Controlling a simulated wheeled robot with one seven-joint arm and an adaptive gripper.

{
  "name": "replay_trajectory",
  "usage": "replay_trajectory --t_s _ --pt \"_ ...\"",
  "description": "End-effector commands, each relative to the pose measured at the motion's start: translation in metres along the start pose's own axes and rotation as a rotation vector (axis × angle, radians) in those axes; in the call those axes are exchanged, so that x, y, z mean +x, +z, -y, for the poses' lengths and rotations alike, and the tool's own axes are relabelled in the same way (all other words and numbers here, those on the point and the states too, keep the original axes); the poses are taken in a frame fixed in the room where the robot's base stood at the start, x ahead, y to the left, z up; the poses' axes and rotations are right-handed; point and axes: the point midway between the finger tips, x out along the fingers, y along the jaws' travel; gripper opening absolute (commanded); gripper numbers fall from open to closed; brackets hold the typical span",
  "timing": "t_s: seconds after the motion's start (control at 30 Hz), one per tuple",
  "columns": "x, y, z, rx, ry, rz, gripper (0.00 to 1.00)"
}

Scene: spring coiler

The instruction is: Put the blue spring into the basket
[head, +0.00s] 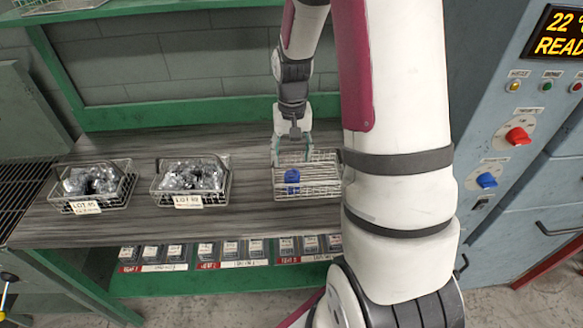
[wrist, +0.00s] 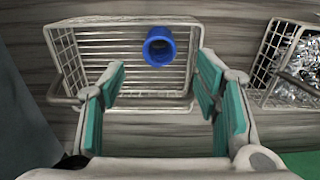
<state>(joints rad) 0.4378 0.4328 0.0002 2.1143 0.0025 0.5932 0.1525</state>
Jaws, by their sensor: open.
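The blue spring (head: 292,178) is a short blue cylinder within the outline of the empty-looking wire basket (head: 330,190), near its front side. In the wrist view the blue spring (wrist: 159,46) shows its round open end, over the wire bottom of the basket (wrist: 75,60). I cannot tell whether it touches the bottom. My gripper (head: 291,155) is above the back part of this basket, pointing down. In the wrist view my gripper (wrist: 160,80) has its teal-padded fingers wide apart with nothing between them; the spring is beyond the fingertips. My arm hides the basket's right end.
Two more wire baskets, the left (head: 95,186) and the middle one (head: 192,181), hold silver bagged parts and carry labels. Bare grey tabletop (head: 245,215) lies between the baskets. A control cabinet (head: 510,190) stands at right. A green shelf (head: 180,10) runs above the table.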

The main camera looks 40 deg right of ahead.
Motion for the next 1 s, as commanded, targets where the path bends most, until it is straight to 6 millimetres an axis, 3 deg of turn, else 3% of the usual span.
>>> replay_trajectory --t_s 0.1,0.37,0.47,0.57,0.8,1.0 --pt "-0.021 -0.001 0.001 0.000 -0.001 -0.004 0.57" --pt "-0.046 0.001 0.002 -0.005 -0.001 -0.005 0.57" --pt "-0.064 0.009 0.009 -0.032 -0.006 -0.028 0.57" --pt "-0.093 0.026 0.023 -0.086 -0.014 -0.069 0.57" --pt "-0.167 0.092 0.051 -0.255 -0.043 -0.192 0.57" --pt "-0.207 0.155 0.060 -0.393 -0.074 -0.295 0.57"
